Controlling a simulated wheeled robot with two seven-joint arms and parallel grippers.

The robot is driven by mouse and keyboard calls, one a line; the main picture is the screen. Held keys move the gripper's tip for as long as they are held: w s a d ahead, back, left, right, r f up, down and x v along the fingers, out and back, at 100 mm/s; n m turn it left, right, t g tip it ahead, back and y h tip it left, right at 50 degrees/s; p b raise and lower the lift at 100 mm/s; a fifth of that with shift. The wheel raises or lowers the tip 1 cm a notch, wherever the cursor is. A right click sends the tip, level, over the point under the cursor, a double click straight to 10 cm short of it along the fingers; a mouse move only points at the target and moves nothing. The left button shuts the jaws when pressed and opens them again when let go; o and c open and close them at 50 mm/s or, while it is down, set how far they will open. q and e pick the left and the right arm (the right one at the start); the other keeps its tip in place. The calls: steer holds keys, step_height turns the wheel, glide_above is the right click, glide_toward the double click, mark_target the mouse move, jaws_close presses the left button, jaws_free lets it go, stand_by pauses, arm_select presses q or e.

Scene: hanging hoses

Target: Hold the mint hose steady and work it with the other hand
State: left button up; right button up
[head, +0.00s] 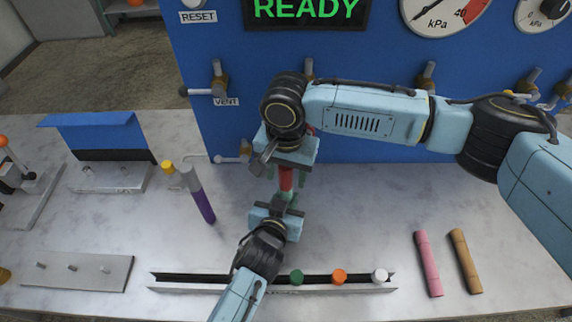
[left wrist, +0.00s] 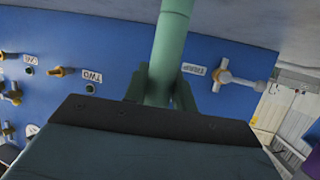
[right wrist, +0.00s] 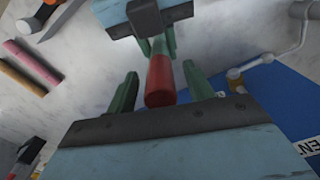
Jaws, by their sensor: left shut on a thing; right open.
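The mint hose (left wrist: 172,45) runs between the fingers of my left gripper (left wrist: 158,88) in the left wrist view. My left gripper is shut on it; in the head view only a little green shows there. A red cylindrical piece (right wrist: 160,82) is in line with the hose, just beyond the left gripper (right wrist: 157,30) in the right wrist view. My right gripper (right wrist: 158,90) is open, with one finger on each side of the red piece and gaps showing. In the head view the right gripper (head: 287,168) is above the left gripper (head: 279,208), with the red piece between them.
A blue panel (head: 350,143) with valves and gauges stands behind. A purple hose (head: 203,205) leans at left. A rail (head: 215,287) with green, orange and white knobs lies in front. Pink (head: 428,263) and brown (head: 466,261) tubes lie at right. Bare table lies between.

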steer(key=c, duration=1.1)
steer(key=shift+r, duration=0.7)
steer(key=shift+r, duration=2.5)
steer(key=shift+r, duration=0.15)
steer(key=shift+r, duration=1.35)
arm_select(q)
steer(key=o, duration=1.1)
